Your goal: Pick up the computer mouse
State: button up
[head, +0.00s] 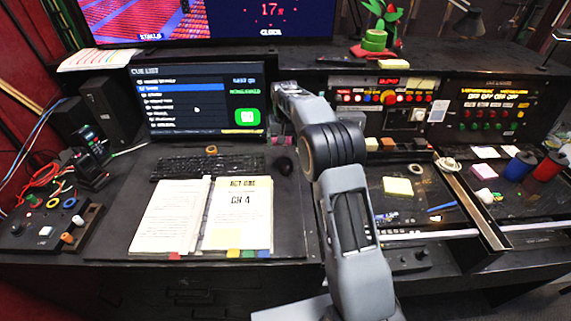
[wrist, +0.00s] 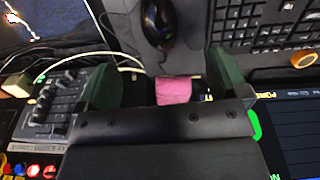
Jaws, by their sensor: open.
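The computer mouse (head: 284,166) is small and black and lies on the dark desk, just right of the keyboard, in the head view. In the wrist view the mouse (wrist: 159,24) is at the top, upright on the desk surface, beyond the fingertips. My gripper (wrist: 167,82) has its two dark green fingers spread wide, with no mouse between them. A pink sticky note (wrist: 180,90) shows between the fingers. In the head view my arm stands right of the mouse, and my fingertips cannot be made out.
The keyboard (head: 207,166) lies left of the mouse, with an orange ring (head: 211,150) behind it. An open script book (head: 200,215) lies in front. A monitor (head: 197,101) stands behind. A control panel with sliders (wrist: 58,103) and white cables are left in the wrist view.

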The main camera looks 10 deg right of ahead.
aim_at(286, 164)
notch_tip(286, 164, down, 6)
jog(key=shift+f+p, duration=0.1)
jog(key=shift+p, duration=0.3)
jog(key=f+p, duration=0.2)
jog(key=f, duration=0.1)
jog(key=shift+s+d+f, duration=0.15)
jog(key=shift+d+f, duration=0.05)
jog(key=shift+f, duration=0.8)
jog(key=c, duration=0.7)
